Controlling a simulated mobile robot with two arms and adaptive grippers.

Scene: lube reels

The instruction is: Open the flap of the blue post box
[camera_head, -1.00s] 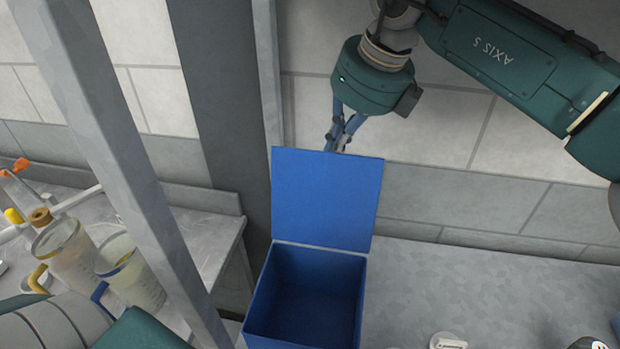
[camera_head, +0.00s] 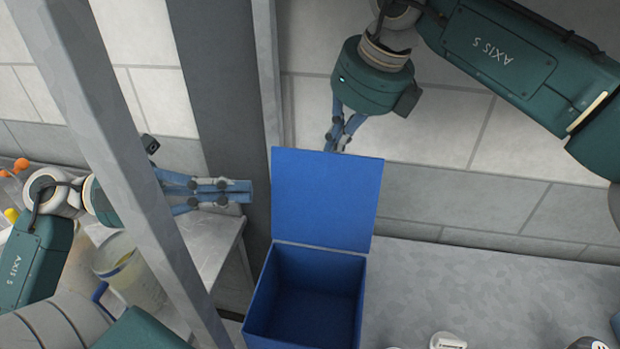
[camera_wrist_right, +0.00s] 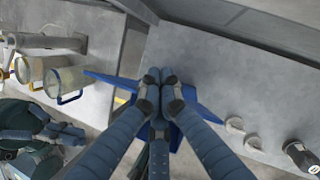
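The blue post box (camera_head: 250,318) stands on the grey counter with its top open. Its flap (camera_head: 327,198) is raised steeply at the back edge, showing the dark blue inside. My right gripper (camera_head: 335,146) is behind the flap's top edge, which partly hides the fingertips. In the right wrist view its fingers (camera_wrist_right: 154,78) are together, with blue parts of the box (camera_wrist_right: 108,80) on both sides; contact is unclear. My left gripper (camera_head: 247,190) is left of the flap, fingers together and empty, apart from it.
A grey metal post (camera_head: 125,170) crosses in front of my left arm. A clear jug (camera_head: 135,283) stands on the left bench. A small white-topped item (camera_head: 447,341) is on the counter to the right. The counter right of the box is mostly clear.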

